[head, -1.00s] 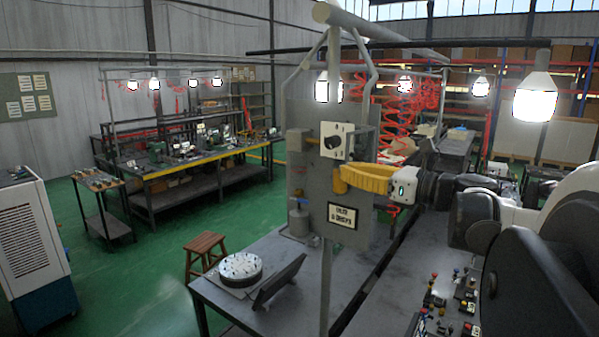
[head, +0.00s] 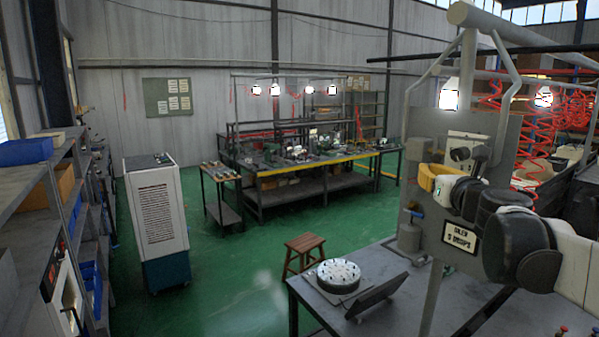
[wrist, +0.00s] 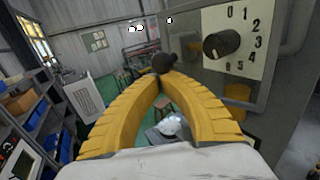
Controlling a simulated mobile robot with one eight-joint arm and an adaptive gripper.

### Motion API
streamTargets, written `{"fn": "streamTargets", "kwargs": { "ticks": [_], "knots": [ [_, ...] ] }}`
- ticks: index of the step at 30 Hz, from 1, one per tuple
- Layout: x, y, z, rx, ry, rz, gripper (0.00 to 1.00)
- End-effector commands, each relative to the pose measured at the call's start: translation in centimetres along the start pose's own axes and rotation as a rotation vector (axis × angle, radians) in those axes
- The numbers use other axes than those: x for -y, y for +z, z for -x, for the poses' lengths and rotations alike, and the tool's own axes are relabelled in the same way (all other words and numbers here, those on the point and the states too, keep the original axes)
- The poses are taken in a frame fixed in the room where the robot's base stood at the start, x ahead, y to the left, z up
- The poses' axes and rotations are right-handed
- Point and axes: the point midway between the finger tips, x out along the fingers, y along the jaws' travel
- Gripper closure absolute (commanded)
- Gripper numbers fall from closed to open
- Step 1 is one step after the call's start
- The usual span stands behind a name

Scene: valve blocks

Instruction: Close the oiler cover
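My gripper (wrist: 160,78) has yellow ribbed fingers that bow apart and meet at their tips. A dark round knob (wrist: 163,62) shows right at the tips; I cannot tell whether they touch it. In the head view the yellow fingers of my gripper (head: 434,178) are in front of the grey panel, partly hidden by my dark wrist. An amber oiler cup (wrist: 236,93) is partly seen right of the fingers, below the white dial plate (wrist: 232,42). The oiler's label (head: 461,238) is low on the panel. The cover's position is unclear.
The panel (head: 508,125) stands on a grey table (head: 400,310) with a round white-topped piece (head: 338,273) and a tilted dark plate (head: 377,297). A brown stool (head: 304,247) stands beyond. Green floor is open left of the table, towards the white cabinet (head: 154,205).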

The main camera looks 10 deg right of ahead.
Motion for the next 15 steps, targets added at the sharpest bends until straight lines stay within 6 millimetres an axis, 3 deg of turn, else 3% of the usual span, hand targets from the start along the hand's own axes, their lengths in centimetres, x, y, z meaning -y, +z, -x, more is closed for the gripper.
{"fn": "streamTargets", "kwargs": {
  "ticks": [6, 15],
  "knots": [
    [0.4, -0.1, -2.6, 0.0, -0.016, 0.0, 1.0],
    [1.0, -0.1, -4.7, 0.0, -0.015, 0.0, 1.0]
  ]
}}
